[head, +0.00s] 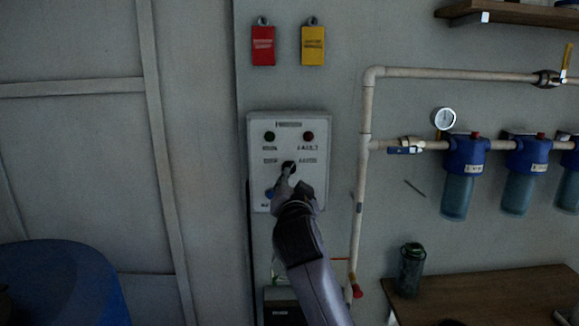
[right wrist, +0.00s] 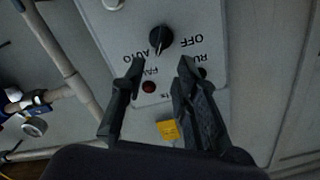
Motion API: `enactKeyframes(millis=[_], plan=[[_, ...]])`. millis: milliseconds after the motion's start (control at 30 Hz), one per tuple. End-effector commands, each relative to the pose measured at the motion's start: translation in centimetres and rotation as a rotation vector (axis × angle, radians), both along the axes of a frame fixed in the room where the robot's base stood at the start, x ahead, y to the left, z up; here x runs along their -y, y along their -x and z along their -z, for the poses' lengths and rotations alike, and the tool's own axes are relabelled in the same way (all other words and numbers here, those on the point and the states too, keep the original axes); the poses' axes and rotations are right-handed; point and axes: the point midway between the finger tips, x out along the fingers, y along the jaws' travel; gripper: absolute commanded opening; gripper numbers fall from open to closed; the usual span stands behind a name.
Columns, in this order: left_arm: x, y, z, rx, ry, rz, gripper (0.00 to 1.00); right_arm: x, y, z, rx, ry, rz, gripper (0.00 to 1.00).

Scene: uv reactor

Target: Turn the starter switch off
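The starter switch is a black rotary knob (right wrist: 161,38) on a pale control box (head: 258,130). In the right wrist view, OFF and AUTO are printed on either side of the knob, and the whole box appears upside down. A pale mark on the knob appears to point toward the AUTO side. My right gripper (right wrist: 161,68) is open, with its two fingertips apart and short of the knob, nothing between them. In the head view the right gripper (head: 291,180) covers the lower middle of the box and part of the knob. My left gripper is not in view.
A red tag (head: 263,46) and a yellow tag (head: 313,46) hang above the box. A pale pipe (head: 365,160) runs close on its right, leading to blue filter housings (head: 463,155) and a gauge (head: 444,118). A wooden table (head: 480,292) with a dark bottle (head: 411,270) stands lower right.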

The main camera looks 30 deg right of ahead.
Motion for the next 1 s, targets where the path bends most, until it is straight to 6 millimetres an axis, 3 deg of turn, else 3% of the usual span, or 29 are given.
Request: enactKeyframes(millis=[133, 267, 533, 867, 1000], plan=[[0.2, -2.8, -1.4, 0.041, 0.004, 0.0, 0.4, 1.8, -2.7, -0.3, -0.004, 0.002, 0.003, 0.28], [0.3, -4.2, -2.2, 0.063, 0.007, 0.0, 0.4, 3.0, -4.7, -0.2, -0.004, 0.001, 0.002, 0.28], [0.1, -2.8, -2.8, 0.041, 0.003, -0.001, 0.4, 4.3, -7.1, -0.1, -0.001, 0.002, -0.001, 0.28], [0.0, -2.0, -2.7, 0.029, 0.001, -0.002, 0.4, 4.5, -7.3, 0.1, 0.0, 0.0, -0.001, 0.28], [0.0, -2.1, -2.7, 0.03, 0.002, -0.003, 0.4, 4.5, -7.3, 0.1, -0.001, 0.001, 0.0, 0.2]])
